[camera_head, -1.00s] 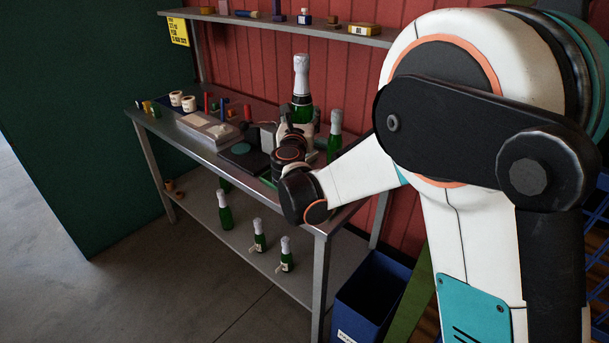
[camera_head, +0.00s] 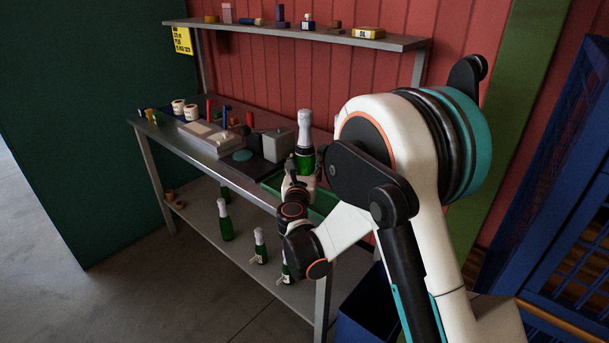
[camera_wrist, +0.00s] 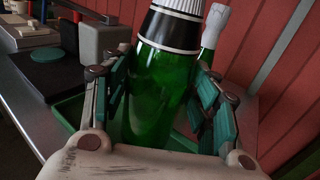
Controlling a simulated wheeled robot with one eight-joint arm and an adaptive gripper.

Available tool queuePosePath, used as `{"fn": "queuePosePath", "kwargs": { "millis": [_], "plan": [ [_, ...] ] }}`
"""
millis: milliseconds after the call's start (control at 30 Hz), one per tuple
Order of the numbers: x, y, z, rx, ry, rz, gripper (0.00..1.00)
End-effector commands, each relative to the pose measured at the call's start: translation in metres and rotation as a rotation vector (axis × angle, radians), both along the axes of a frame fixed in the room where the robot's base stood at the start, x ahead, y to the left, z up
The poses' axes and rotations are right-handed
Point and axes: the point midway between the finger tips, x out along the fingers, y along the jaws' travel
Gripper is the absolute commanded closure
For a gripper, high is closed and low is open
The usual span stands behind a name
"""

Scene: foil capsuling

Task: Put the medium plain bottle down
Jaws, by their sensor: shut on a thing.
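The medium plain bottle (camera_head: 304,155) is green glass with pale foil at its neck. It stands upright in my gripper (camera_head: 299,178) at the right end of the steel table (camera_head: 180,140). In the wrist view, the two teal-padded fingers (camera_wrist: 165,105) are shut on the sides of the bottle (camera_wrist: 160,85), below a black-and-white band. A green tray (camera_head: 271,184) lies under and around this spot, and its rim also shows in the wrist view (camera_wrist: 68,108). The bottle's base is hidden, so I cannot tell whether it touches the tray.
Another foil-topped bottle (camera_wrist: 214,25) stands close behind, to the right. A grey block (camera_head: 278,146) and a dark plate with a teal disc (camera_head: 243,156) are to the left. Several bottles stand on the lower shelf (camera_head: 205,215). An upper shelf (camera_head: 400,43) runs above the table.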

Motion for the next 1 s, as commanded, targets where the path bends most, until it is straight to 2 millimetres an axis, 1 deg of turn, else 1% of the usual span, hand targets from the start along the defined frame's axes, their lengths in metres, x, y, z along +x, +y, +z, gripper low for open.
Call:
{"fn": "queuePosePath", "kwargs": {
  "millis": [33, 100, 167, 533, 567, 600, 633, 667, 1000],
  "plan": [
    [0.000, 0.000, -0.010, -0.001, -0.001, 0.000, 1.00],
    [0.000, 0.000, -0.019, -0.001, -0.001, 0.000, 1.00],
    [0.000, 0.000, -0.023, -0.001, -0.001, 0.000, 1.00],
    [0.000, 0.000, -0.025, -0.001, -0.001, 0.000, 1.00],
    [0.000, 0.000, -0.026, 0.000, 0.000, 0.000, 0.43],
    [0.000, 0.000, -0.026, 0.000, 0.000, 0.000, 0.34],
    [0.000, 0.000, -0.026, 0.000, 0.000, 0.000, 0.27],
    [0.000, 0.000, -0.025, 0.000, 0.000, 0.000, 0.25],
    [0.000, 0.000, -0.025, 0.000, 0.000, 0.000, 0.25]
  ]
}}
